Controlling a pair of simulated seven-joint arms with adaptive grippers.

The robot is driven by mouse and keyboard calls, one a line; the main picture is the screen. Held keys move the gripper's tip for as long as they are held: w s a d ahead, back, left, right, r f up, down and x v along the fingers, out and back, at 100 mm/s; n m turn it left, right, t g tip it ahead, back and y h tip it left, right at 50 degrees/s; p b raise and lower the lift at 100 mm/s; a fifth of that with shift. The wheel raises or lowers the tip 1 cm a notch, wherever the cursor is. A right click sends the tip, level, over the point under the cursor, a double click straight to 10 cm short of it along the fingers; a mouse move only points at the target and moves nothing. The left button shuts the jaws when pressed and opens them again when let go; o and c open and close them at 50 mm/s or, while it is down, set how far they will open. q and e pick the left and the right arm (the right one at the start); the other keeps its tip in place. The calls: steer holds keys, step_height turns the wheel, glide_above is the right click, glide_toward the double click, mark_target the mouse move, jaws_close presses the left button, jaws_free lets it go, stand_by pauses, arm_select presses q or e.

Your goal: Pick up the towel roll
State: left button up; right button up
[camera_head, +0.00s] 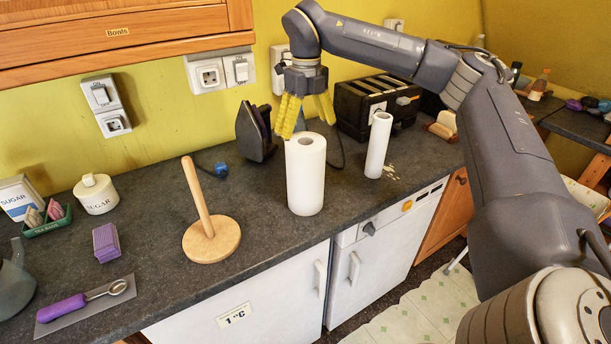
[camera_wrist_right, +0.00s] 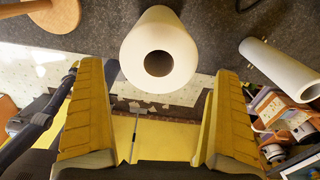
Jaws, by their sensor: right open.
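A white towel roll (camera_head: 305,178) stands upright on the dark countertop in the head view. In the right wrist view the towel roll (camera_wrist_right: 160,55) shows its open core from above, ahead of and between the two yellow fingers. My right gripper (camera_head: 306,112) is open and empty above and behind the roll's top, its yellow fingers pointing down. In the wrist view the fingers of the right gripper (camera_wrist_right: 155,115) are spread wide, with no visible contact on the roll. A thinner white roll (camera_head: 379,145) stands to the right. My left gripper is not in view.
A wooden holder (camera_head: 211,240) with a tilted-looking post stands left of the roll. A black toaster (camera_head: 375,105) and a dark iron (camera_head: 254,132) stand behind near the wall.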

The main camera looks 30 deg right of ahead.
step_height(320, 180, down, 6)
steer(key=shift+r, duration=0.15)
stand_by(0.5)
steer(key=c, duration=1.5)
steer(key=shift+r, duration=0.2)
